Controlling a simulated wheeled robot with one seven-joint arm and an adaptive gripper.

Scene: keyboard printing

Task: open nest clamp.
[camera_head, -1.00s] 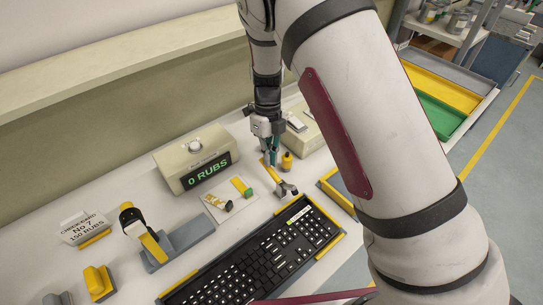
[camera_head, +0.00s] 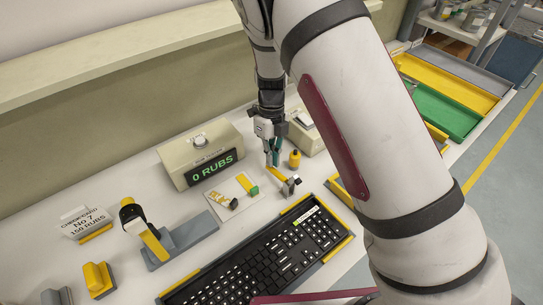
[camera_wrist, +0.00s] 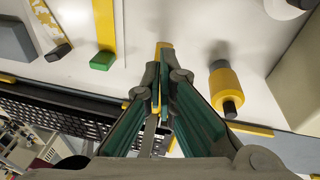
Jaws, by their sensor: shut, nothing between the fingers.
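The nest clamp has a yellow lever (camera_head: 279,174) and a grey, black-tipped end (camera_head: 291,186). It stands at the back edge of the keyboard nest, near its right end. The black keyboard (camera_head: 277,250) lies in the nest, which has yellow edge pieces. My gripper (camera_head: 271,160) points down at the lever, its fingers shut and empty. In the wrist view, the closed fingertips (camera_wrist: 165,75) overlap the yellow lever (camera_wrist: 163,46), hiding much of the clamp. I cannot tell whether they touch it.
A yellow bottle (camera_head: 295,158) stands just right of my gripper. A counter box (camera_head: 199,160) reading 0 RUBS is at the left. A white card with small parts (camera_head: 232,203) lies between box and keyboard. A grey stand with a yellow arm (camera_head: 160,246) is further left.

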